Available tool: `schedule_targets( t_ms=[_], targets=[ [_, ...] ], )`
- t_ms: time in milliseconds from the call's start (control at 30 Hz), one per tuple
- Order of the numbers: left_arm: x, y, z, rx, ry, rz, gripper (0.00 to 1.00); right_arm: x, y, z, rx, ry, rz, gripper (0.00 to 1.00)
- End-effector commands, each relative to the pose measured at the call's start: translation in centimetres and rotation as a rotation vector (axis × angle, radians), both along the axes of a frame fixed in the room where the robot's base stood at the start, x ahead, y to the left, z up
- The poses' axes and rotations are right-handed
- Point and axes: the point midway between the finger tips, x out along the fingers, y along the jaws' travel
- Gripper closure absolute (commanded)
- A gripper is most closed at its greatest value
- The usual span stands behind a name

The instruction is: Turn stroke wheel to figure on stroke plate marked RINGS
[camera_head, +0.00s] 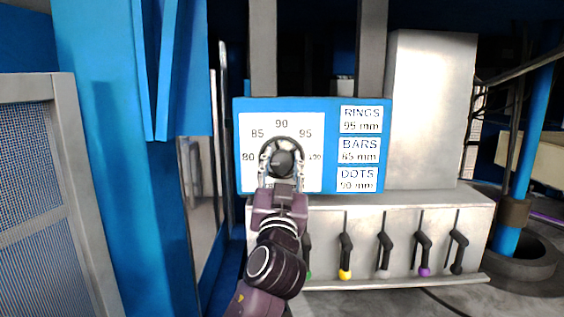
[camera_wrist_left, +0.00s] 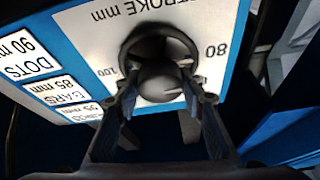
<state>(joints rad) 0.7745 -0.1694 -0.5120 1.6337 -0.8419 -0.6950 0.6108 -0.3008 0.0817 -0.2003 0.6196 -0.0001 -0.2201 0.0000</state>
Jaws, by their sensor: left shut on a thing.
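The black stroke wheel (camera_head: 283,140) sits on a white dial on a blue panel (camera_head: 238,150). The dial reads 80, 85, 90, 95 and 100 around the wheel. My left gripper (camera_head: 282,168) is in front of the wheel, its fingers either side of the round dark hub. In the left wrist view the wheel (camera_wrist_left: 160,32) appears upside down, with the fingers (camera_wrist_left: 165,95) closed about its hub. The wheel's pointer cannot be made out. The RINGS plate (camera_head: 361,119) reads 95 mm. My right gripper is out of view.
The BARS plate (camera_head: 359,150), 85 mm, and DOTS plate (camera_head: 357,179), 90 mm, sit below RINGS. Several levers, one with a yellow tip (camera_head: 345,258), stand on the grey housing below. A blue post (camera_head: 120,170) and mesh guard (camera_head: 40,200) stand at left.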

Motion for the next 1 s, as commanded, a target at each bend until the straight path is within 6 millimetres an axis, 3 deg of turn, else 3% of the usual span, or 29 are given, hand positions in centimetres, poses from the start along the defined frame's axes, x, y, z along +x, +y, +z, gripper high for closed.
schedule_targets(
  t_ms=[467, 1000],
  targets=[
    [-0.02, 0.01, -0.04, 0.079, -0.001, 0.0, 0.88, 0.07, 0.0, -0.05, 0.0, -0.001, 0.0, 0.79],
    [-0.02, -0.03, 0.04, 0.54, -0.003, 0.001, 0.88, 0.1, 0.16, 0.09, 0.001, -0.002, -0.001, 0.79]
  ],
)
